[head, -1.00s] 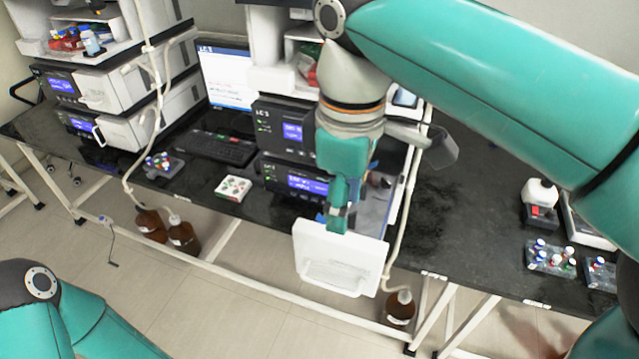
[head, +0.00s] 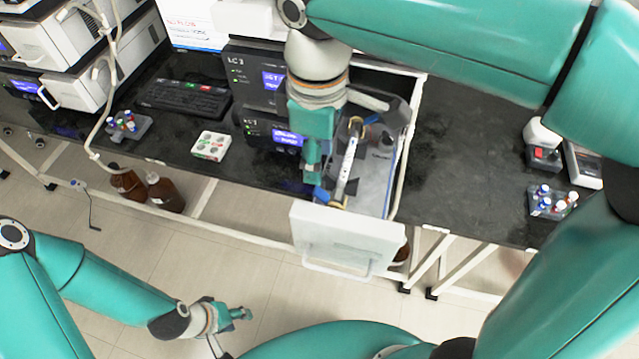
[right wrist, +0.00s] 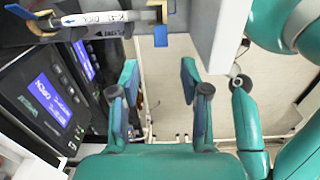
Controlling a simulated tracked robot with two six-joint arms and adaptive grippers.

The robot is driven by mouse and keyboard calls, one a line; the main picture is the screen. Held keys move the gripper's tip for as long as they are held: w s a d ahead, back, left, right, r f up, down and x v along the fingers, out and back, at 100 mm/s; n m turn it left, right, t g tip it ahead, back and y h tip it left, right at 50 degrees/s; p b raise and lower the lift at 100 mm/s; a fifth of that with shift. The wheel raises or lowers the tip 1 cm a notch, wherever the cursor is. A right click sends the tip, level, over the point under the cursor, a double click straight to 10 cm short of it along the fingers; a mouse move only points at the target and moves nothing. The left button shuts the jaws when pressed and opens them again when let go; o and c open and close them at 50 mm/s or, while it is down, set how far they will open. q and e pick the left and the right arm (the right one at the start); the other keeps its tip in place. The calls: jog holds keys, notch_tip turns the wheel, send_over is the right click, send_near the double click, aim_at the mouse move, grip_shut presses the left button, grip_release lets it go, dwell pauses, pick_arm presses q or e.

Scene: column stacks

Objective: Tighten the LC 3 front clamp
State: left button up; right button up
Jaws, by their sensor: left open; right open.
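The LC 3 stack (head: 256,78) stands at the back, its lower module opened toward me. Inside lies a white labelled column (head: 349,160), also in the right wrist view (right wrist: 95,17). Its front clamp (right wrist: 157,13) is a brass-coloured holder near the white front panel (head: 345,235). That clamp's blue lever (right wrist: 161,36) points across the column, and shows beside the gripper in the head view (head: 321,194). My right gripper (head: 312,178) is open and empty; in the right wrist view its fingertips (right wrist: 159,76) are apart from the lever. My left gripper (head: 240,314) is open, low over the floor.
A rear clamp with a blue lever (head: 371,119) holds the column's far end. A vial box (head: 211,145) and keyboard (head: 185,99) lie left of the stack. Brown bottles (head: 164,194) stand below the bench.

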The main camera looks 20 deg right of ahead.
aim_at(319, 193)
notch_tip(319, 193, down, 8)
jog(key=shift+s+f, duration=0.15)
jog(key=shift+f, duration=0.05)
